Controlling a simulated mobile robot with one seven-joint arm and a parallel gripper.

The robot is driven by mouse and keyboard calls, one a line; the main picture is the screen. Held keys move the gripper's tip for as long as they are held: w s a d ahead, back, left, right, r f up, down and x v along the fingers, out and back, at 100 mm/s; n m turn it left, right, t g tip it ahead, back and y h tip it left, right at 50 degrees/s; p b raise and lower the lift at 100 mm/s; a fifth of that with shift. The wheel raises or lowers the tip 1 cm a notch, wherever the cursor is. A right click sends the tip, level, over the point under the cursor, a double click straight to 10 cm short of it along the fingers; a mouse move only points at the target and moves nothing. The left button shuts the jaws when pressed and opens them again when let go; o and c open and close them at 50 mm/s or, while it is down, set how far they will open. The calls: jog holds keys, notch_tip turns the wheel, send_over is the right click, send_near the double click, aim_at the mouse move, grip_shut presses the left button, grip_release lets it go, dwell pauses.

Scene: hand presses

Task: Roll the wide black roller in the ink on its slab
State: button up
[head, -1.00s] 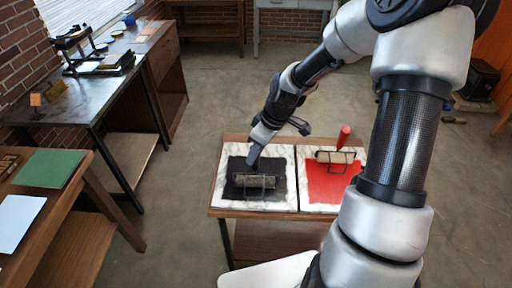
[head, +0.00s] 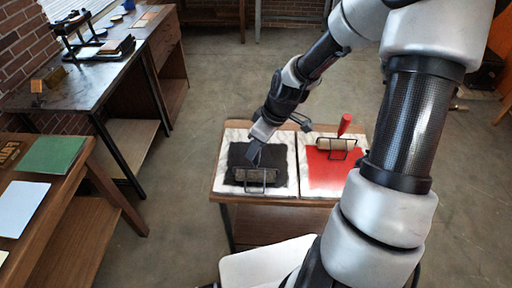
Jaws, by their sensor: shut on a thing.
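The wide roller (head: 256,175) lies across the black ink (head: 240,155) on the left marble slab (head: 221,181), near the front of the patch. The roll appears to rest on the ink, though exact contact is too small to tell.
A second slab (head: 307,187) to the right bears red ink (head: 325,172) and a red-handled roller (head: 337,143), close to my arm. Benches with a press (head: 95,40) and a green sheet (head: 50,154) stand at left. The floor between is clear.

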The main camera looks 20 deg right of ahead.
jog(key=shift+w+d, duration=2.2)
jog(key=shift+w, duration=4.55)
jog(key=shift+s+a, duration=0.8)
jog(key=shift+s, duration=1.6)
jog(key=shift+s+a, duration=0.75)
jog(key=shift+s, duration=1.6)
jog(key=shift+s+a, duration=0.8)
jog(key=shift+s, duration=1.6)
jog(key=shift+r, duration=0.1)
notch_tip(320, 180, up, 3)
jog(key=p, duration=0.2)
jog(key=shift+f+p, duration=0.2)
jog(key=shift+p, duration=0.1)
jog(key=shift+r+p, duration=0.45)
jog(key=shift+r, duration=0.7)
